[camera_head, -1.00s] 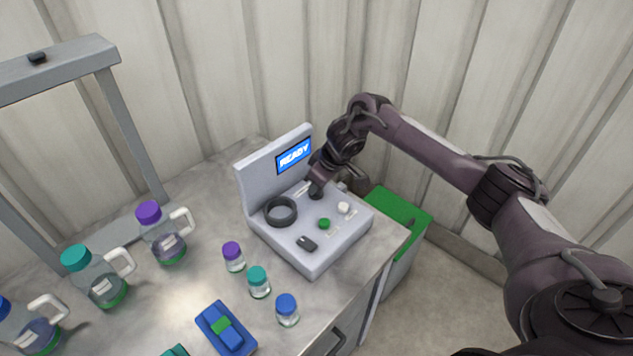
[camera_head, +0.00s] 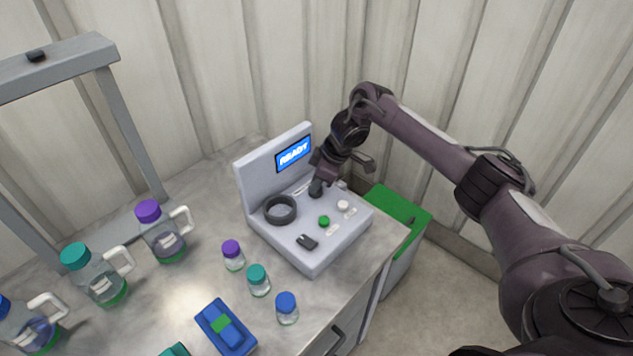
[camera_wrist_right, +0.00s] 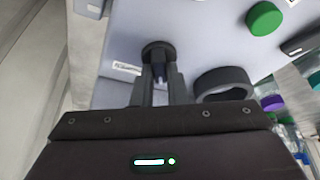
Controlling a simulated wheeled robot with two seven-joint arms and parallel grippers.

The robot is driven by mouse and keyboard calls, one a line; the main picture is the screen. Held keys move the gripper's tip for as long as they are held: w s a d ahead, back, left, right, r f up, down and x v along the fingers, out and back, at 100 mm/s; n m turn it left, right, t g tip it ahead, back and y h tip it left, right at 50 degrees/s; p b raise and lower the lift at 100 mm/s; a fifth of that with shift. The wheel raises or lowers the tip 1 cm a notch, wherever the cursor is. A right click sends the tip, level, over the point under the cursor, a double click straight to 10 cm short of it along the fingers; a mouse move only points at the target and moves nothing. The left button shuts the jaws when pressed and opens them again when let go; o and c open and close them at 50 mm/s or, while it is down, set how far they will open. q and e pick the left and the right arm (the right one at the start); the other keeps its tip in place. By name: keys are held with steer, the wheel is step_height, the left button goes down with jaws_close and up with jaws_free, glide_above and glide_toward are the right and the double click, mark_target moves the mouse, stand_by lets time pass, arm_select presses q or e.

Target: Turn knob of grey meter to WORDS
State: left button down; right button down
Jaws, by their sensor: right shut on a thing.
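The grey meter (camera_head: 318,254) stands on the bench, and its upright screen (camera_head: 293,154) reads READY. The dark knob (camera_head: 316,187) is at the back right of its sloping panel. My right gripper (camera_head: 319,180) comes down on the knob from above. In the right wrist view the fingers of my right gripper (camera_wrist_right: 158,82) are shut on the dark knob (camera_wrist_right: 158,52). A label beside the knob is partly covered and too small to read. My left gripper is not in view.
The panel also carries a black ring (camera_head: 280,210), a green button (camera_head: 324,221), a white button (camera_head: 343,205) and a black switch (camera_head: 307,242). Small capped vials (camera_head: 259,282) and handled bottles (camera_head: 163,235) stand to the left. A green-topped bin (camera_head: 400,208) is at the right.

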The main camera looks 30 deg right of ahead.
mark_target(327, 194)
steer(key=shift+r, duration=0.1)
steer(key=c, duration=1.4)
jaws_free()
steer(key=shift+c, duration=0.2)
steer(key=v, duration=0.7)
steer(key=shift+d+r, duration=0.2)
steer(key=shift+r, duration=0.15)
steer(key=shift+s+f, duration=0.1)
steer(key=shift+s, duration=0.05)
